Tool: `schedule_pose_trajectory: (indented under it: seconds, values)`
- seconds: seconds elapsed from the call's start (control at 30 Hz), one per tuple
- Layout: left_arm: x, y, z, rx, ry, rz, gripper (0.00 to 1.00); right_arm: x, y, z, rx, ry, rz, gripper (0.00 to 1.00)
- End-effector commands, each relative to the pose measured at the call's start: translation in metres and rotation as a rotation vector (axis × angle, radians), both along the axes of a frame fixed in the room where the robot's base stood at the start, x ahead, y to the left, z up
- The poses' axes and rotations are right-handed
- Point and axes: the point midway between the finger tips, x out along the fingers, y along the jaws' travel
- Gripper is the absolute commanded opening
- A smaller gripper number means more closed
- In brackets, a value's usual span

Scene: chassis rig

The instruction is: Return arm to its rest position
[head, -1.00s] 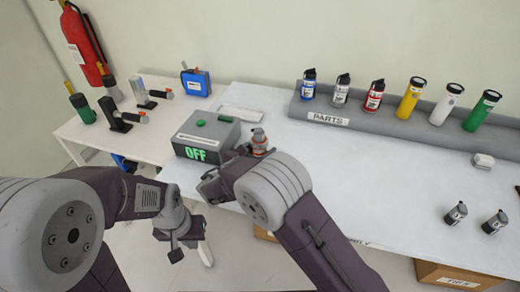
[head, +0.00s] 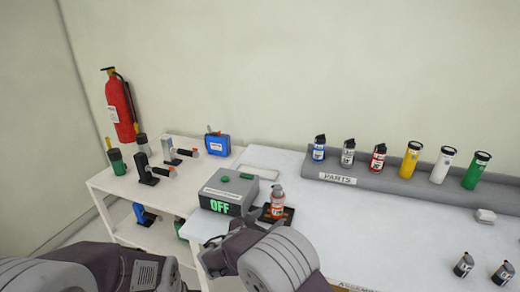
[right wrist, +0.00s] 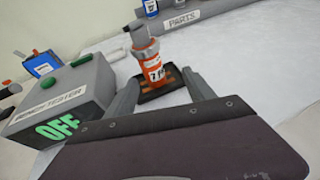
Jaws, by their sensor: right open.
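My right gripper (right wrist: 160,88) is open and empty in the right wrist view, its two fingers spread apart. An orange canister (right wrist: 151,66) with a white label and grey top stands upright just beyond the fingers, on a dark pad (right wrist: 176,88). In the head view the canister (head: 277,207) stands to the right of the grey tester box (head: 228,192), which reads OFF. My right arm comes up from the bottom middle, and its hand partly covers the near side of the box and pad. My left arm shows at the lower left; its gripper is out of frame.
A grey parts rack (head: 337,180) holds several canisters and bottles along the back of the white table (head: 380,235). Two small dark canisters stand at the front right. A side shelf (head: 115,185) at left holds tools, and a blue box (head: 217,144) sits there.

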Motion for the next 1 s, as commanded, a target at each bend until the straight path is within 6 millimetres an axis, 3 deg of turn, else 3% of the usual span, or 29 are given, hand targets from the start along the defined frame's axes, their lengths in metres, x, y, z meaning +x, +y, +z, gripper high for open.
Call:
schedule_pose_trajectory:
  seconds: [0.07,0.13,0.23,0.3,0.4,0.5,0.6,0.7,1.0]
  values:
    - [0.000,0.000,0.011,0.000,0.000,0.000,0.00,-0.014,-0.041,0.000,0.117,0.047,-0.131,0.62]
    - [0.000,0.000,0.022,0.000,0.000,0.000,0.00,-0.045,-0.090,-0.007,0.299,0.099,-0.334,0.62]
    - [0.000,0.000,0.037,0.000,0.000,0.000,0.00,-0.110,-0.144,-0.018,0.625,0.123,-0.699,0.62]
    - [0.000,0.000,0.049,0.000,0.000,0.000,0.00,-0.160,-0.162,-0.021,0.876,0.084,-0.991,0.62]
    - [0.000,0.000,0.064,0.000,-0.001,0.000,0.00,-0.219,-0.165,-0.015,1.225,-0.060,-1.423,0.62]
    - [0.000,0.000,0.073,0.000,-0.001,0.000,0.00,-0.250,-0.159,-0.007,1.488,-0.255,-1.767,0.62]
    - [0.000,0.000,0.077,0.000,0.000,0.000,0.00,-0.261,-0.155,-0.002,1.638,-0.412,-1.969,0.62]
    - [0.000,0.000,0.077,0.000,0.000,0.000,0.00,-0.264,-0.154,-0.001,1.694,-0.482,-2.051,0.62]
    - [0.000,0.000,0.076,0.000,0.000,0.000,0.00,-0.264,-0.153,-0.002,1.696,-0.485,-2.057,0.62]
